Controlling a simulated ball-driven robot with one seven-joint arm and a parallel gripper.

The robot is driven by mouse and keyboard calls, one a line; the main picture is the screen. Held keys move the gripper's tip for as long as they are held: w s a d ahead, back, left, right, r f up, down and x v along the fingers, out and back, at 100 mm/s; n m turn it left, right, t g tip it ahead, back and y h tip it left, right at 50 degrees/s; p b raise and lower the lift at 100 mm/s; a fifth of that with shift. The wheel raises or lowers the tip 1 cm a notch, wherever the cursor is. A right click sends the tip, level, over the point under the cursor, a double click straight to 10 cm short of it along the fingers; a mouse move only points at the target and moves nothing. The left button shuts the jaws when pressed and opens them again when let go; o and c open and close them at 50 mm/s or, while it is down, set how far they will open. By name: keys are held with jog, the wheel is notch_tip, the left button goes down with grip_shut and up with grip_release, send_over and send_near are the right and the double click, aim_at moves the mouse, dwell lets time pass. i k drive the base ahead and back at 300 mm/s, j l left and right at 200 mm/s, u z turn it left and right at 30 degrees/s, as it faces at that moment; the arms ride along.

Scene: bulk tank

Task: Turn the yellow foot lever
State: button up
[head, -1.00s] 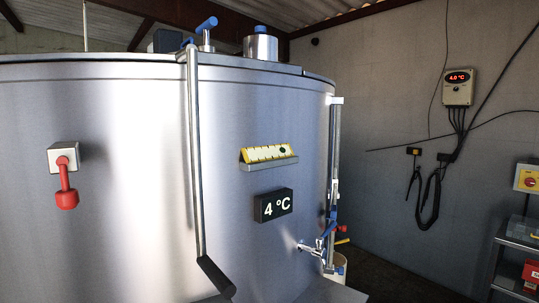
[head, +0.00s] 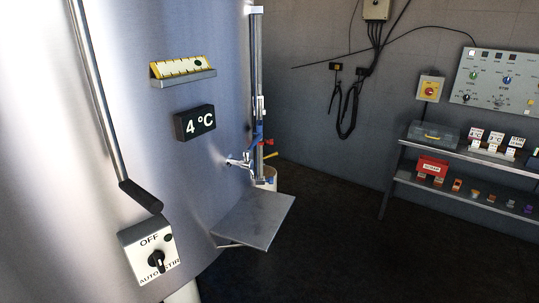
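A small yellow lever (head: 271,156) sticks out to the right near the foot of the upright gauge tube (head: 257,80) on the tank's right edge. A small red handle (head: 267,142) is just above it. A metal tap with a blue part (head: 241,160) is to its left on the tank wall. The lever is small in the picture, so its exact mounting is hard to tell. My gripper is not in view.
A metal shelf plate (head: 255,218) juts from the tank below the tap. A white container (head: 268,178) stands behind it. A rack (head: 470,155) with boxes and small items is at right. The dark floor (head: 320,245) between is clear.

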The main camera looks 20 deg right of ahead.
aim_at(275, 153)
jog(key=i+l+u, duration=0.1)
jog(key=i+l, duration=0.8)
jog(key=i+l+u, duration=0.15)
jog(key=i+l, duration=0.8)
jog(key=i+l+u, duration=0.15)
jog(key=i+l, duration=0.75)
jog(key=l, duration=0.15)
jog(key=i+l+u, duration=0.15)
jog(key=i+l, duration=0.25)
jog(key=l, duration=0.2)
